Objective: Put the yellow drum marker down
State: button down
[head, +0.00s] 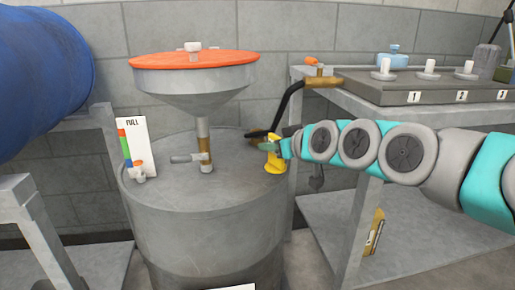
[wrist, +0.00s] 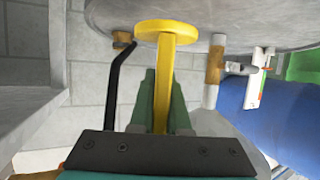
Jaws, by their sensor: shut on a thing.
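The yellow drum marker (head: 275,166) has a round flat base and a thin upright stem. It is at the right side of the grey drum's top (head: 225,188), near the rim. My gripper (head: 281,146) reaches in from the right and is shut on the marker. In the wrist view, the green fingers of my gripper (wrist: 163,90) close around the yellow stem, and the marker's base (wrist: 170,28) lies against the drum's grey top in the picture. I cannot tell whether the base touches the drum or hovers just above it.
A funnel with an orange lid (head: 194,62) stands on the drum, with a side valve below. A black hose nozzle (head: 290,105) is close behind my gripper. A FULL gauge card (head: 133,146) is at the left. A bench with numbered positions (head: 430,90) stands right.

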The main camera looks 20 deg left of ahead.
jog(key=w+a, duration=0.4)
jog(key=w, duration=0.1)
jog(key=shift+a+f, duration=0.2)
jog(key=shift+f, duration=0.05)
jog(key=shift+w+a+f, duration=0.2)
jog(key=shift+w+a, duration=0.35)
jog(key=shift+w, duration=0.05)
jog(key=shift+f, duration=1.65)
jog(key=shift+f, duration=0.1)
jog(key=shift+f, duration=0.1)
jog(key=c, duration=0.9)
grip_release()
jog(key=shift+r, duration=0.2)
jog(key=v, duration=1.2)
jog(key=shift+s+d+f, duration=0.1)
jog(key=shift+s, duration=0.05)
